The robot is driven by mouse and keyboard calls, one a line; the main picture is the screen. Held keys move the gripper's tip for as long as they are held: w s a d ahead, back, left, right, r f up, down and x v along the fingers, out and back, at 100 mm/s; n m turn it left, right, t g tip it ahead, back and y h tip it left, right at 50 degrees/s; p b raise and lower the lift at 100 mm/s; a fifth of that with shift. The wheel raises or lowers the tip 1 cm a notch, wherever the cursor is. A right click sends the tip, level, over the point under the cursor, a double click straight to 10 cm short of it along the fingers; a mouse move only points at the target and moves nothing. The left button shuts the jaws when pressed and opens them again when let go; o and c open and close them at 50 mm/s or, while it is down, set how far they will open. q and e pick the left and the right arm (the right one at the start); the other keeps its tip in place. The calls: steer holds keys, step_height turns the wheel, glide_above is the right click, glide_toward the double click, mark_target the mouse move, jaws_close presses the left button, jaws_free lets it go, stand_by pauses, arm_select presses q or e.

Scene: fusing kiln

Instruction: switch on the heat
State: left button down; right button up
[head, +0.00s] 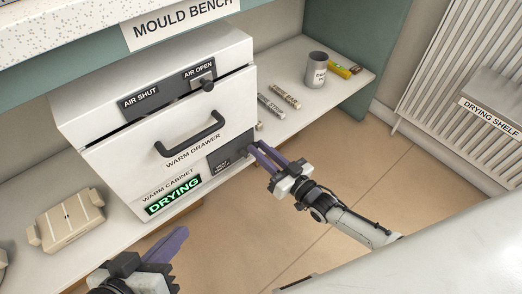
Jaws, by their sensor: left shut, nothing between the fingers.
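The white warm cabinet (120,158) stands on a shelf under the mould bench. A dark panel (228,160) at its lower right front has small lettering that seems to read "HEAT"; the switch position is too small to tell. A lit green display (174,194) reads "DRYING". My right gripper (258,147) has its purple fingertips just right of the panel, by the cabinet's front right edge; contact and jaw opening are unclear. My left gripper (182,232) is shut and empty, low in front of the cabinet, below the display.
The warm drawer handle (190,135) and an air slider knob (207,85) stick out above. A beige mould (70,218) sits at left. Open floor is at right.

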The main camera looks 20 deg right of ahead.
steer(key=o, duration=0.3)
arm_select(q)
steer(key=shift+f, duration=0.15)
arm_select(e)
steer(key=shift+o, duration=0.7)
steer(key=shift+s, duration=0.1)
